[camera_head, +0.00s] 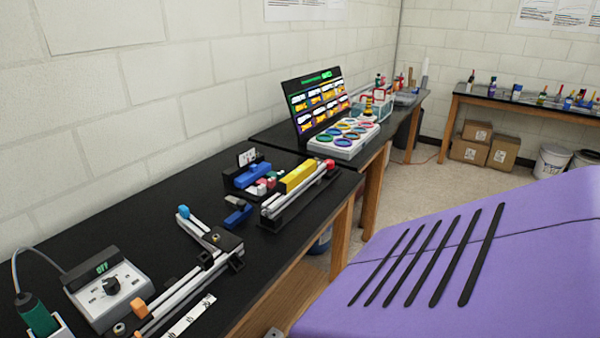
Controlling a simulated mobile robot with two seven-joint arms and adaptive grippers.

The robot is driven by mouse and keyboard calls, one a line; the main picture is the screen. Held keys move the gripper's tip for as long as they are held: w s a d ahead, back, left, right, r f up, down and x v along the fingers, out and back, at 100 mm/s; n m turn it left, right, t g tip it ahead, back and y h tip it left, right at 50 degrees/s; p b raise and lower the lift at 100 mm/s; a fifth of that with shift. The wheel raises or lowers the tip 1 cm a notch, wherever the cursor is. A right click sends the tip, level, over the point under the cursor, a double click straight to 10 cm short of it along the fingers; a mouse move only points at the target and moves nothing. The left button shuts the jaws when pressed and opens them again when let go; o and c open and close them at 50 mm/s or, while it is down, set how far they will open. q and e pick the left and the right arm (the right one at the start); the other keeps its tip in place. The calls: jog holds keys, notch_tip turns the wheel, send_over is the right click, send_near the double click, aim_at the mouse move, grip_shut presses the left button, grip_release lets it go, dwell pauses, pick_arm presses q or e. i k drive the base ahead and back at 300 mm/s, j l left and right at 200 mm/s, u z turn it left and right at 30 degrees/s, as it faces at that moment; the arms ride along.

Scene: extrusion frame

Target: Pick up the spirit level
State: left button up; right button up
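A yellow bar-shaped block (297,177) lies along the top of a silver extrusion assembly on the near black workbench, close to the bench's right edge. It looks like the spirit level, but its vials are too small to make out. A red knob-like part (329,166) sits at its far right end. Neither of my grippers can be made out in the head view, and nothing is seen touching the yellow block.
The black bench (150,224) also holds a blue tool (237,213), an L-shaped extrusion frame (203,262), a control box reading OFF (108,292), a green-handled tool (38,318) and a white ruler (190,316). A screen (318,98) stands on the bench behind.

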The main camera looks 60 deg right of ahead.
aim_at(290, 182)
jog(key=z, duration=1.85)
jog(key=i+l, duration=0.3)
jog(key=l, duration=0.15)
jog(key=i+l+u, duration=0.1)
jog(key=i+l, duration=0.2)
jog(key=l, duration=0.15)
jog(key=i+l, duration=0.3)
jog(key=l, duration=0.15)
